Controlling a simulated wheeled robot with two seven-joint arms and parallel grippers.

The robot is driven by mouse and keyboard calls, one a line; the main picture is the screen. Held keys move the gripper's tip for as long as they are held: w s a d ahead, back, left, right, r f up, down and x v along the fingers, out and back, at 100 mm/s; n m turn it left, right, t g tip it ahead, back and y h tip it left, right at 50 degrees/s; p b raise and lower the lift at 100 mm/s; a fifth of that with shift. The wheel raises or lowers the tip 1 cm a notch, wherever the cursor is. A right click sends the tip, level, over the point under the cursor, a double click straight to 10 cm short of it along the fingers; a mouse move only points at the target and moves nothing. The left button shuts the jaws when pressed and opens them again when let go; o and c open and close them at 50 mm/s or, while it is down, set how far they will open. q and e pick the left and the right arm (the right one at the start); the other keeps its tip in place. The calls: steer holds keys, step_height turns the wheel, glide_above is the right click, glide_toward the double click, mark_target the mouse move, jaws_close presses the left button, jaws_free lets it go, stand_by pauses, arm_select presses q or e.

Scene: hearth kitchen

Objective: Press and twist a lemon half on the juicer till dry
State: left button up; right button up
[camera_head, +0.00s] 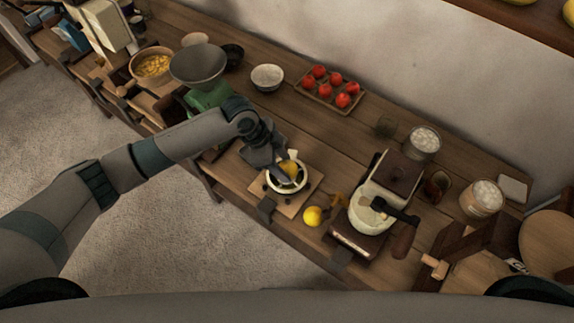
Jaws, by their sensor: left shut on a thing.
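The juicer (287,187) is a pale round bowl on a square wooden board near the counter's front edge. My left gripper (284,170) is over the bowl, coming in from the upper left. It is shut on a yellow lemon half (289,168), which sits low at the bowl's opening. The gripper and the lemon half hide the middle of the juicer, so I cannot tell how firmly they touch. A whole-looking yellow lemon (313,216) lies on the counter just right of the board. My right gripper is not in view.
A mill-like box with a crank (368,222) stands right of the lemon. A tray of tomatoes (331,89), a white-filled bowl (267,77) and a green scale with a grey pan (198,63) stand behind. Jars (424,142) stand at right.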

mark_target(289, 166)
arm_select(q)
steer(key=shift+s+f+m+g+b, duration=0.2)
steer(key=shift+m+b, duration=0.1)
steer(key=shift+m, duration=0.2)
steer(key=shift+s+f+m+g+b, duration=0.1)
steer(key=shift+m+g+b, duration=0.15)
steer(key=shift+m, duration=0.25)
steer(key=shift+s, duration=0.1)
steer(key=shift+r+p, duration=1.15)
steer(key=shift+r, duration=0.25)
steer(key=shift+w+r+p, duration=0.2)
steer(key=shift+r+p, duration=0.4)
steer(key=shift+r, duration=1.65)
